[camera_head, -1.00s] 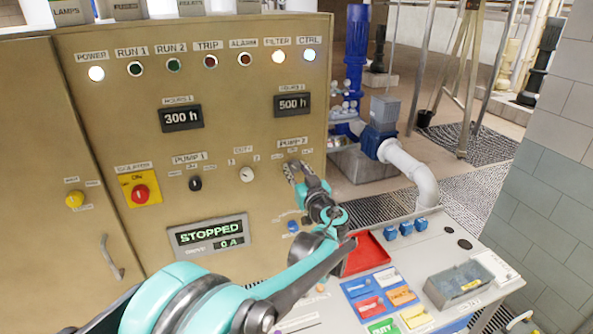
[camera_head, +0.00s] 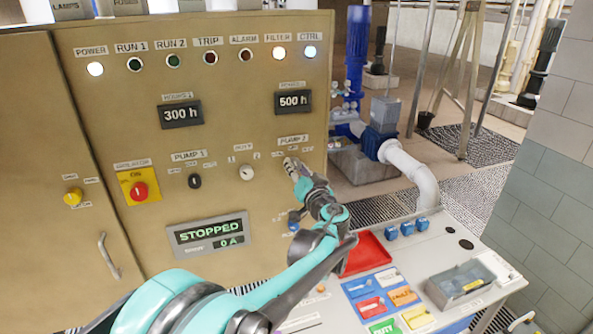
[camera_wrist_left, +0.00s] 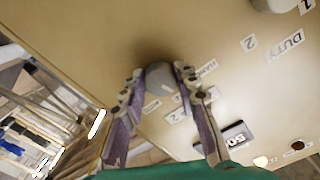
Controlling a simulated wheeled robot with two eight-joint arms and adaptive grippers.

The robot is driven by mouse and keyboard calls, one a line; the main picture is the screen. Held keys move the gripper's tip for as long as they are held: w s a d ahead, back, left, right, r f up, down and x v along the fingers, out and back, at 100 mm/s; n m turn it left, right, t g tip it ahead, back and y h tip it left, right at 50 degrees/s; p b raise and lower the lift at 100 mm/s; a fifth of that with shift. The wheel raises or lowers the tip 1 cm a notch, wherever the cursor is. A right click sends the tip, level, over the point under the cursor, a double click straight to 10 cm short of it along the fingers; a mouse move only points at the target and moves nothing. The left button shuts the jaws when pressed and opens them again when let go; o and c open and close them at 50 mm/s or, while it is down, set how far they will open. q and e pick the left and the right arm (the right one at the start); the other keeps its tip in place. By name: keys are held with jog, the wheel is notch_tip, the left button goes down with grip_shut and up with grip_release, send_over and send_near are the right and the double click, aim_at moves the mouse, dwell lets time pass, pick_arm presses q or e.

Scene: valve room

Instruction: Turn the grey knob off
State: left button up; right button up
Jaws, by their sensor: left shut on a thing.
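The grey knob (camera_wrist_left: 162,78) is on the tan panel (camera_head: 235,110) below the PUMP 2 label (camera_head: 293,140). In the left wrist view it sits between the two fingers. My left gripper (camera_head: 290,166) is at the panel face, shut on the knob, and covers most of it in the head view. Its fingers show on both sides of the knob in the left wrist view (camera_wrist_left: 160,85). The knob's pointer direction is hidden. My right gripper is not in view.
A black PUMP 1 knob (camera_head: 195,181), a light DUTY knob (camera_head: 246,172) and a red isolator knob (camera_head: 139,191) are to the left. The display (camera_head: 208,234) reads STOPPED. A desk with a red tray (camera_head: 367,252) and coloured tags stands below right.

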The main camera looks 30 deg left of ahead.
pick_arm(q)
jog(key=shift+m, duration=1.5)
jog(key=o, duration=1.2)
jog(key=shift+c, duration=0.2)
jog(key=v, duration=1.2)
jog(key=shift+b, duration=0.3)
